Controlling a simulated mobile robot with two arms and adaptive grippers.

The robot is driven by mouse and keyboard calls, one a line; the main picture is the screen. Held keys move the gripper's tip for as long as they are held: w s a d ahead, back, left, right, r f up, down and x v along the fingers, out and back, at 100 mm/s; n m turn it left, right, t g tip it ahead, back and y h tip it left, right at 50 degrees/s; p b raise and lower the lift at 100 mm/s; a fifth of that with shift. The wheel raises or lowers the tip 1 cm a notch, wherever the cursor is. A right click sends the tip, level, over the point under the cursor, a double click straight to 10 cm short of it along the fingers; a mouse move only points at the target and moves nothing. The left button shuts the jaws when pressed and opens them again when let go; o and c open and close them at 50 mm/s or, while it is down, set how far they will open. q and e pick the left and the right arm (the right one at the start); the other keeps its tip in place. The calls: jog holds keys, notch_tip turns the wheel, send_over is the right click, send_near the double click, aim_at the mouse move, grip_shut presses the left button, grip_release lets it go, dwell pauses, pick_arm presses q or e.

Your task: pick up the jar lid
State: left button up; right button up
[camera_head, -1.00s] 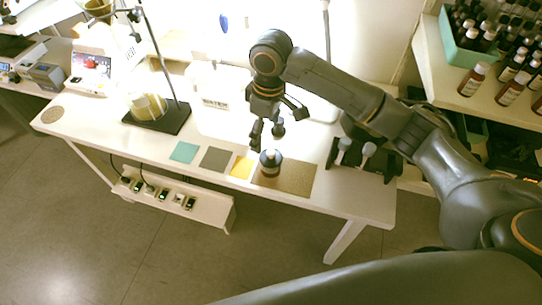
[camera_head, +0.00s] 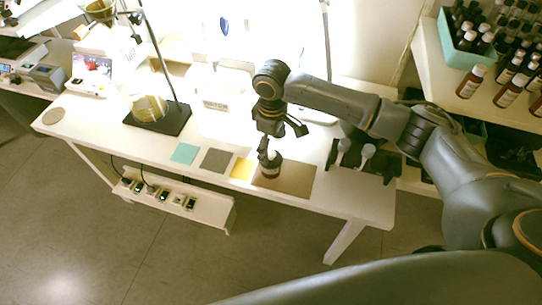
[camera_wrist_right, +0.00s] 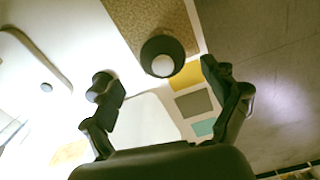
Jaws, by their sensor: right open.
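A small dark jar (camera_head: 270,171) stands upright on the brown mat (camera_head: 299,180) near the front edge of the white table. Its lid is largely hidden by my gripper in the head view. In the right wrist view a pale round top, the jar lid (camera_wrist_right: 162,66), shows in the middle of the dark jar (camera_wrist_right: 150,46). My right gripper (camera_head: 269,150) is open just above the jar. In the wrist view the jar lies beyond and between the spread fingertips (camera_wrist_right: 163,84), with nothing held. My left gripper is not in view.
Yellow (camera_head: 241,168), grey (camera_head: 216,160) and teal (camera_head: 185,153) squares lie left of the jar. A black stand base (camera_head: 172,121) with a glass vessel is farther left. A dark rack (camera_head: 362,160) stands right of the mat. Several brown bottles crowd the right shelf.

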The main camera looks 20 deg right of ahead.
aim_at(271, 153)
jog(key=shift+s+a+f, duration=0.1)
jog(key=shift+a+f, duration=0.1)
jog(key=shift+f, duration=1.65)
jog(key=c, duration=1.1)
jog(key=shift+c, duration=0.2)
jog(key=shift+r, duration=0.2)
